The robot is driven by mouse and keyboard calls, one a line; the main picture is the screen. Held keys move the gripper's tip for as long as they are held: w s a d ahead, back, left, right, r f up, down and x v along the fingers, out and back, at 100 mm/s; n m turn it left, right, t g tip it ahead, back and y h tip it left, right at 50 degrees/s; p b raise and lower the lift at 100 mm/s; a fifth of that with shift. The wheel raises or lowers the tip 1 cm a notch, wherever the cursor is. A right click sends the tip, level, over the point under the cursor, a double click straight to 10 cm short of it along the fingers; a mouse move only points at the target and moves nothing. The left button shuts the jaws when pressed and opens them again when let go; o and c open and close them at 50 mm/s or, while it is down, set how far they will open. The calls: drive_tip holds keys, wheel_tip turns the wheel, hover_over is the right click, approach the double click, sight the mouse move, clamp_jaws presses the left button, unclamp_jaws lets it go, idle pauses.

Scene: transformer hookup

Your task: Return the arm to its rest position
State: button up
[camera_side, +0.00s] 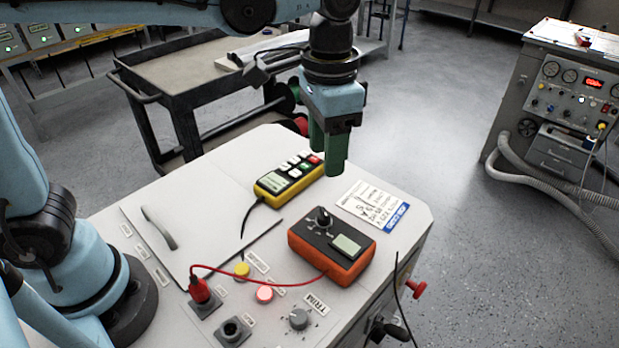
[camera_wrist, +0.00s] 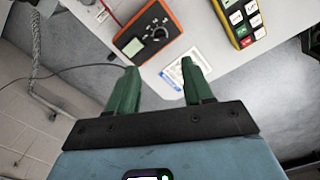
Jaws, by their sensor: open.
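My gripper (camera_side: 328,158) has green fingers and hangs above the far right part of the white bench top (camera_side: 190,190). In the wrist view the gripper (camera_wrist: 160,88) shows its two fingers apart with nothing between them. Below it are an orange meter (camera_side: 332,250) with a dial and small screen, a yellow handheld device (camera_side: 289,180) with several buttons, and a paper card (camera_side: 372,203) with a blue edge. The fingers look clear of all of these. A red lead (camera_side: 240,270) runs from the orange meter to a red plug (camera_side: 200,289) seated in a socket on the bench.
A dark cart (camera_side: 190,85) stands behind. A control cabinet (camera_side: 550,100) with hoses stands right, with open floor between.

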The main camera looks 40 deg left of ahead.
drive_tip(key=s+a+f+n+t, duration=0.2)
drive_tip(key=a+t, duration=0.1)
drive_tip(key=a, duration=0.4)
drive_tip(key=s+a+f+n+t, duration=0.2)
drive_tip(key=s+a+n+t, duration=0.1)
drive_tip(key=a, duration=0.5)
drive_tip(key=shift+s+a+f+n+t, duration=0.15)
drive_tip(key=shift+f+n+t, duration=0.15)
drive_tip(key=shift+t, duration=0.2)
